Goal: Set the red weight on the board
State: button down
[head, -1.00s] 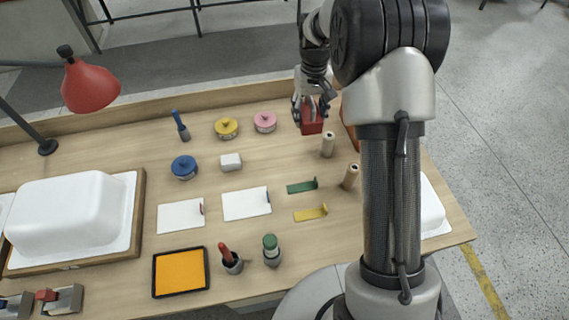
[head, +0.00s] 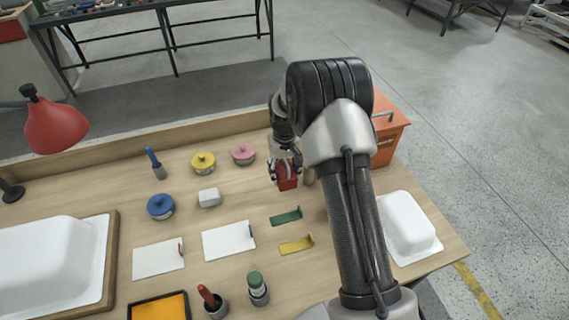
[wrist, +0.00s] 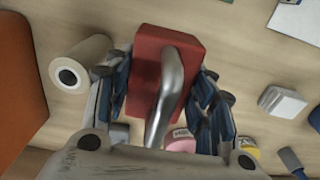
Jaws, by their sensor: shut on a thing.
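The red weight (head: 287,181) is a block with a bent metal handle, which shows in the wrist view (wrist: 180,50). My gripper (head: 284,170) is shut on it; the fingers lie on both sides of the handle in the wrist view. The weight appears to hang above the table, right of its middle; its exact height is hard to tell. Two flat white boards lie on the table, one at the left (head: 158,259) and one nearer the middle (head: 229,240). A wooden board (head: 111,270) lies under the large white tub shell at the left. Which board is meant is not clear.
A green bracket (head: 285,217) and a yellow bracket (head: 296,245) lie below the weight in the picture. Pink (head: 243,154), yellow (head: 203,162) and blue (head: 160,206) tins stand to the left. An orange box (head: 390,138) and a small tub (head: 408,225) are at the right.

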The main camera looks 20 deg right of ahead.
jog(key=shift+w+f+b, duration=0.2)
jog(key=shift+f+b, duration=0.5)
jog(key=shift+f, duration=1.8)
jog(key=shift+f, duration=0.2)
jog(key=c, duration=0.7)
grip_release()
jog(key=shift+s+f, duration=0.1)
jog(key=shift+s, duration=0.15)
